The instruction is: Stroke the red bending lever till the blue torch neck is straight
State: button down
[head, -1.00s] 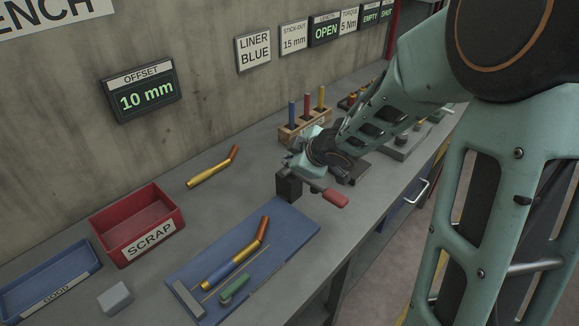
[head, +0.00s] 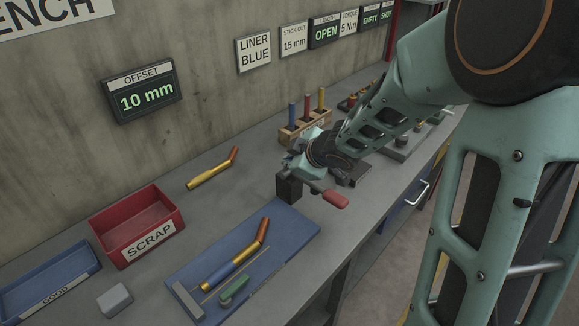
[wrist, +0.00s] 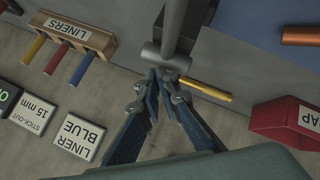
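The blue-banded torch neck (head: 232,269) lies on a blue mat (head: 296,226); its copper end is bent. Part of its copper end shows in the wrist view (wrist: 302,35). The red bending lever (head: 335,199) sticks out to the front right beside a dark block (head: 290,189) at the mat's far corner. My gripper (head: 296,154) is just behind and above that block. In the wrist view my gripper's fingertips (wrist: 160,78) are close together, next to a grey cylinder (wrist: 165,61) on a dark bar. I see nothing held between them. The red grip is out of that view.
A yellow-banded neck (head: 208,175) lies behind the mat. A red scrap bin (head: 168,213), blue good tray (head: 85,259) and grey block (head: 115,298) are at left. A green tool (head: 234,291) lies on the mat. A liner rack (head: 296,131) stands behind my gripper.

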jog(key=shift+d+f+p, duration=0.3)
jog(key=shift+d+p, duration=0.15)
jog(key=shift+p, duration=0.3)
jog(key=shift+r, duration=0.15)
notch_tip(320, 180, up, 6)
jog(key=p, duration=0.5)
jog(key=shift+w+a+f, duration=0.1)
jog(key=shift+a+f, duration=0.05)
jog(key=shift+f, duration=0.1)
jog(key=shift+w, duration=0.1)
